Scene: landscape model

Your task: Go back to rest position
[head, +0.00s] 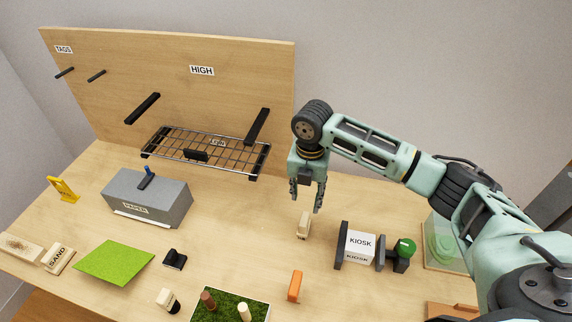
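My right gripper (306,201) hangs fingers-down above the table, in front of the back board's right edge. Its two fingers are apart, with nothing visible between them. A small pale wooden block (303,226) stands on the table just below it, apart from the fingertips in the picture. My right arm reaches in from the right side. My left gripper is not in view.
A KIOSK block (359,246) stands between dark uprights, beside a green-topped piece (404,247). A wire rack (205,150) and a grey PAPER box (147,200) lie left. An orange piece (295,286) and a green mossy tray (218,308) are nearer.

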